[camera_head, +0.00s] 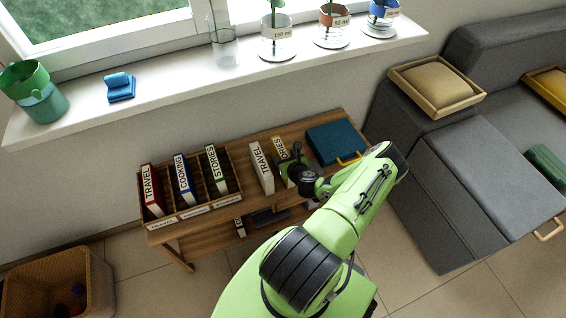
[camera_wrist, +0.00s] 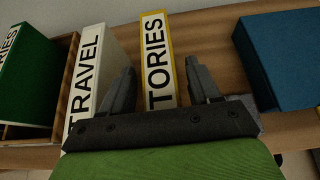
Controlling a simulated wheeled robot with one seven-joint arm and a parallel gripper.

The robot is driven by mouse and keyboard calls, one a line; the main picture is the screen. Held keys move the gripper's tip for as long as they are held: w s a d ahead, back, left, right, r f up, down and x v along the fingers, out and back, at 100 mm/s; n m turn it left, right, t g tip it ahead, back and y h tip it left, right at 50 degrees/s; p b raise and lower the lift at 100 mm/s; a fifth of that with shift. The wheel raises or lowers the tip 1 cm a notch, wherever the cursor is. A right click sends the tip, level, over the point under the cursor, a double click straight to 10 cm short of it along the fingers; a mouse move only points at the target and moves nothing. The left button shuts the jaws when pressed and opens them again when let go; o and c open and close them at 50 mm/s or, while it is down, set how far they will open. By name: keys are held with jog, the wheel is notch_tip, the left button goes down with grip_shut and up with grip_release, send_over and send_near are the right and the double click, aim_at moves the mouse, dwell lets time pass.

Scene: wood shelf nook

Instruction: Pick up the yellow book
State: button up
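The yellow book (camera_head: 279,146), with a white spine lettered in black, stands upright on the wooden shelf top. In the wrist view the yellow book (camera_wrist: 157,50) shows "STORIES" on its spine. My gripper (camera_wrist: 160,68) is open, with one finger on each side of the book and visible gaps to it. The lower part of the book is hidden behind the gripper. In the head view my gripper (camera_head: 291,168) is at the book and partly covers it.
A white TRAVEL book (camera_wrist: 93,70) stands close left of the yellow book. A blue box (camera_head: 335,140) lies to the right. A wooden rack (camera_head: 205,205) with red, blue and green books is further left. A grey sofa (camera_head: 440,170) stands right of the shelf.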

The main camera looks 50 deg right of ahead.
grip_shut()
jog(key=shift+r, duration=0.15)
